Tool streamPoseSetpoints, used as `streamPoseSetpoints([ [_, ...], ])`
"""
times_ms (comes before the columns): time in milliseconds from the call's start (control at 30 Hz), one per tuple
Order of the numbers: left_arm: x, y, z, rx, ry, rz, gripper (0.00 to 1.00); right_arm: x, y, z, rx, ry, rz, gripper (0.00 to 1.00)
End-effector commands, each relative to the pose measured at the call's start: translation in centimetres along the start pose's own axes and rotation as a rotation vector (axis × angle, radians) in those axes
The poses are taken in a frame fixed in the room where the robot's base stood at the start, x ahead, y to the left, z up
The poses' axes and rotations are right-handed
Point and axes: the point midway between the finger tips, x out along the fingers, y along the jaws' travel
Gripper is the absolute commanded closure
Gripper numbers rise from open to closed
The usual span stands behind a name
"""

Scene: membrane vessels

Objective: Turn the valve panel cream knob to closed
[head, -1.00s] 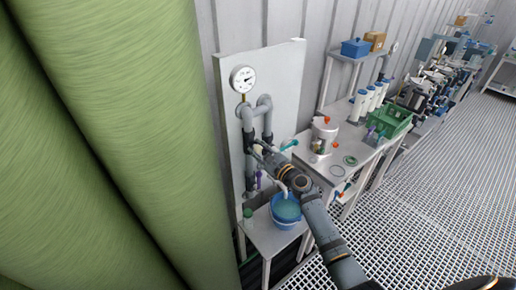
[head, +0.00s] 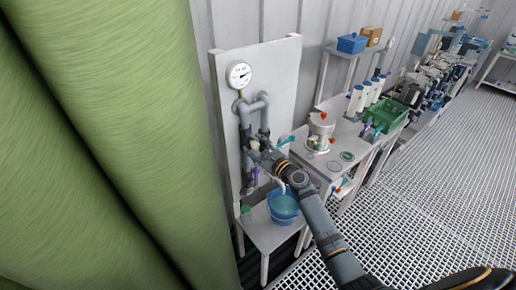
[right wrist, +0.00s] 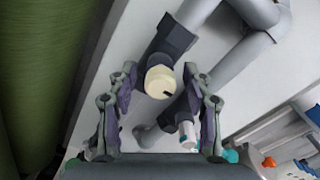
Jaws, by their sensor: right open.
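The cream knob (right wrist: 160,82) is a pale round knob on a dark valve body of the grey pipework. In the right wrist view it sits between the two open fingers of my right gripper (right wrist: 160,90), slightly ahead of the tips, with a gap on each side. In the head view my right gripper (head: 257,153) is at the valve panel (head: 285,75) and covers the knob. A dark slot shows beside the knob's face. My left gripper is not in view.
A gauge (head: 239,74) and grey pipes (head: 260,103) are on the panel. A blue bucket (head: 284,207) stands on a small table below. A teal handle (head: 287,140) is right of the pipes. Large green rolls (head: 100,150) fill the left. The grating floor at right is clear.

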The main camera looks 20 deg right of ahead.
Motion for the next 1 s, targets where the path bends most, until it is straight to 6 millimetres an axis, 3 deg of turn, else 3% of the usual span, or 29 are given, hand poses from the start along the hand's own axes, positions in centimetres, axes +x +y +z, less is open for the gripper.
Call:
streamPoseSetpoints([
  [533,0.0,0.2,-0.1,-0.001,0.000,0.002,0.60,-10.8,0.1,-0.1,-0.002,0.002,0.004,0.50],
  [700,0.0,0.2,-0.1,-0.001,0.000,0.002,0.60,-11.9,0.1,0.0,0.000,0.001,0.001,0.50],
  [1000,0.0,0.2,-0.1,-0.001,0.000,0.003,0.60,-11.9,0.0,-0.1,0.000,0.001,0.001,0.50],
])
